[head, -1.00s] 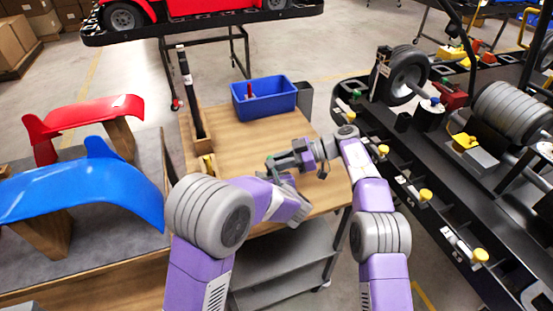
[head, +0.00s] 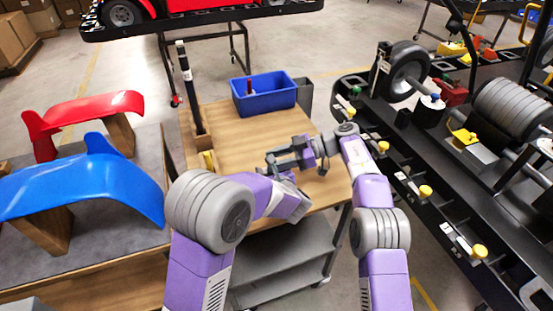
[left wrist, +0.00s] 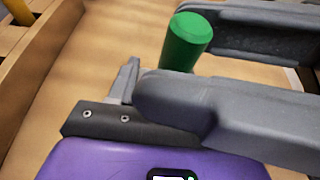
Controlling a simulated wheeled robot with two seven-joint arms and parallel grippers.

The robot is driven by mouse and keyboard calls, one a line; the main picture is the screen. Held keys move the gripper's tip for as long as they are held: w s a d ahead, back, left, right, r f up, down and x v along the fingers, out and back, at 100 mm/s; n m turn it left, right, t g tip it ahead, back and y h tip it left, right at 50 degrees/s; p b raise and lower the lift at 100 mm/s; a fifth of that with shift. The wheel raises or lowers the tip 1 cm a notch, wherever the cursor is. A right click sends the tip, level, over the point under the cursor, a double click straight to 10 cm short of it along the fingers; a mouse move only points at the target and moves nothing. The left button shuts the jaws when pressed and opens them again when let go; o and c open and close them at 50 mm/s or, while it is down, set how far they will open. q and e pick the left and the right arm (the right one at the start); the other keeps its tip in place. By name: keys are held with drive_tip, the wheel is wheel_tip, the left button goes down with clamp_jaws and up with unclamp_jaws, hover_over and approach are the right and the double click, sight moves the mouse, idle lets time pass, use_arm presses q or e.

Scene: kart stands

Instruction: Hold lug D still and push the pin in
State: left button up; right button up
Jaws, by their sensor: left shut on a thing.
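A green round-headed pin (left wrist: 187,42) stands between two grey fingers in the left wrist view; the nearer finger hides its lower end. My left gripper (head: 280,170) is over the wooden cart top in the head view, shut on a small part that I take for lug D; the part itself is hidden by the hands. My right gripper (head: 276,158) comes in from the right, close to the left one, with its fingers around the same spot. I cannot tell whether it grips the pin.
The wooden cart top (head: 240,143) has free room behind the hands. A blue bin (head: 264,103) stands at its back. Red (head: 95,108) and blue (head: 75,182) body panels are on the left bench. A black kart frame (head: 405,185) with yellow-capped parts is close on the right.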

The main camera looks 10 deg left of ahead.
drive_tip(key=v, duration=0.7)
drive_tip(key=shift+d, duration=0.25)
drive_tip(key=shift+w, duration=0.1)
use_arm(q)
drive_tip(key=o, duration=1.3)
drive_tip(key=shift+o, duration=0.2)
